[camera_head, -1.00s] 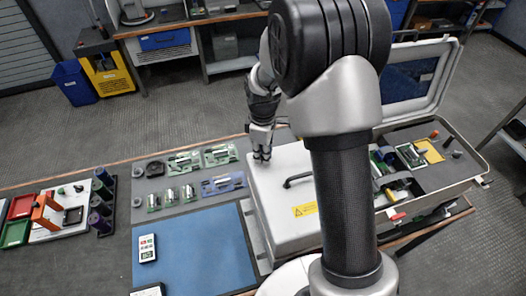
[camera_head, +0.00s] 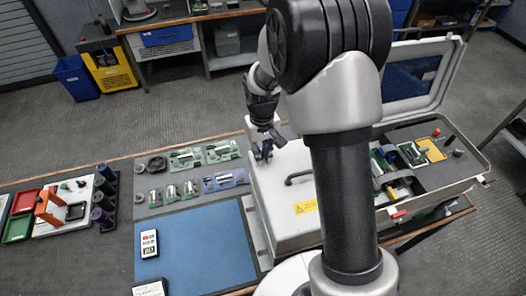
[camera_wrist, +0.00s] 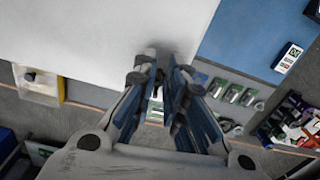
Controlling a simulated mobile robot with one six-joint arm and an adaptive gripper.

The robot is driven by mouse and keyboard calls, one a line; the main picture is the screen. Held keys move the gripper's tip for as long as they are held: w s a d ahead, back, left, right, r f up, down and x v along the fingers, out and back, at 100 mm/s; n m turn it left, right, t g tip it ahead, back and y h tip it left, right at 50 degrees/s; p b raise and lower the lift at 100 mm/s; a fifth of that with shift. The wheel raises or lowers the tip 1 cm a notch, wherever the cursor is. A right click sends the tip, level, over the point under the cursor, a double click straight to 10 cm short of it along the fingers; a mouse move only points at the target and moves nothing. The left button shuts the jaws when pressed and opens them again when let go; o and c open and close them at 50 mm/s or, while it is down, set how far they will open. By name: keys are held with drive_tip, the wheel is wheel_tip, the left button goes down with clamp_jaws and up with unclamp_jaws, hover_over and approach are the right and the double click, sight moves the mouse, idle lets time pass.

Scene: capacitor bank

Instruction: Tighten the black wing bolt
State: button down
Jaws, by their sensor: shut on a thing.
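My gripper (camera_head: 264,153) points down at the far left corner of the light grey capacitor bank box (camera_head: 290,222). In the wrist view, the fingertips of my gripper (camera_wrist: 166,72) are close together against the edge of the white box top (camera_wrist: 95,30). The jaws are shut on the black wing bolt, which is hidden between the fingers. I cannot make out its wings or how far it is turned.
A black handle (camera_head: 298,178) stands up from the box top. A blue mat (camera_head: 208,250) lies to the left, with several circuit boards and capacitors behind it. An open case (camera_head: 470,165) is at the right, and a yellow bin (camera_head: 112,75) stands on the floor.

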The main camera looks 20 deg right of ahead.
drive_tip(key=m, duration=0.5)
drive_tip(key=shift+w+a+r+m, duration=0.15)
drive_tip(key=shift+a+m, duration=0.15)
drive_tip(key=m, duration=0.5)
drive_tip(key=shift+w+a, duration=0.1)
drive_tip(key=shift+a, duration=0.2)
drive_tip(key=m, duration=0.4)
drive_tip(key=shift+w+a+m, duration=0.1)
drive_tip(key=shift+w+m, duration=0.15)
drive_tip(key=shift+m, duration=0.15)
drive_tip(key=shift+w+m+p, duration=0.2)
drive_tip(key=shift+m+p, duration=0.1)
drive_tip(key=shift+m, duration=1.5)
drive_tip(key=c, duration=1.8)
unclamp_jaws()
